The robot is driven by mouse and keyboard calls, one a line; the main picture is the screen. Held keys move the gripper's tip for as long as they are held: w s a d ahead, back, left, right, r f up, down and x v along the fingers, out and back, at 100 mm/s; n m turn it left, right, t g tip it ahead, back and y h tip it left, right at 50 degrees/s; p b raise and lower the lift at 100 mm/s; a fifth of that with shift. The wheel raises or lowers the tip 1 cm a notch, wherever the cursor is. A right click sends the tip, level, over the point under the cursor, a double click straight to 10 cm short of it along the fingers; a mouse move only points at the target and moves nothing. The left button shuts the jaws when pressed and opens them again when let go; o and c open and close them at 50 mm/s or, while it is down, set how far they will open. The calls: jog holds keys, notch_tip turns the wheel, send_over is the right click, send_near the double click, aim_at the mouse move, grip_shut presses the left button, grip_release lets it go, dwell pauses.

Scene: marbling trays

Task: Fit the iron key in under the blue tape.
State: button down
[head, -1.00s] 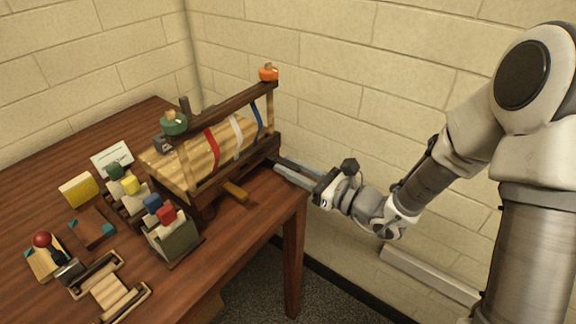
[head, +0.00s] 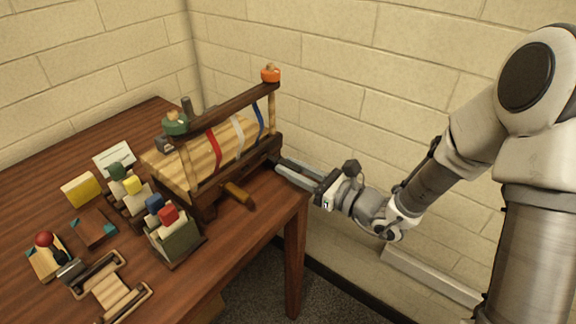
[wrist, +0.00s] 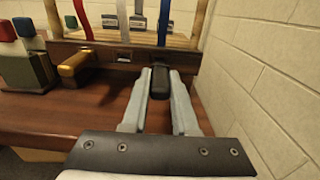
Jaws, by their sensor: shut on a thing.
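The blue tape (head: 258,119) runs down the right end of a wooden frame, right of the white and red tapes; it also shows in the wrist view (wrist: 164,22). My gripper (wrist: 160,76) is at the frame's front rail, below the blue tape. Its two pale fingers are shut on a dark block, which I take for the iron key (wrist: 159,83). The key's far end meets the rail. I cannot tell whether it is inside an opening. In the head view my gripper (head: 278,170) hides the key.
A brass-coloured key (head: 238,194) sticks out of the rail (wrist: 100,50) under the red tape. A wall stands close on the right. Colour-capped bottles in a holder (head: 180,243), a yellow block (head: 80,190) and small trays crowd the table's left side.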

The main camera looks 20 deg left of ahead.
aim_at(280, 160)
jog(key=shift+x, duration=1.9)
jog(key=c, duration=0.6)
grip_release()
jog(key=shift+d, duration=0.15)
jog(key=p+v, duration=0.1)
jog(key=v, duration=1.6)
jog(key=shift+p, duration=0.3)
jog(key=shift+s, duration=0.1)
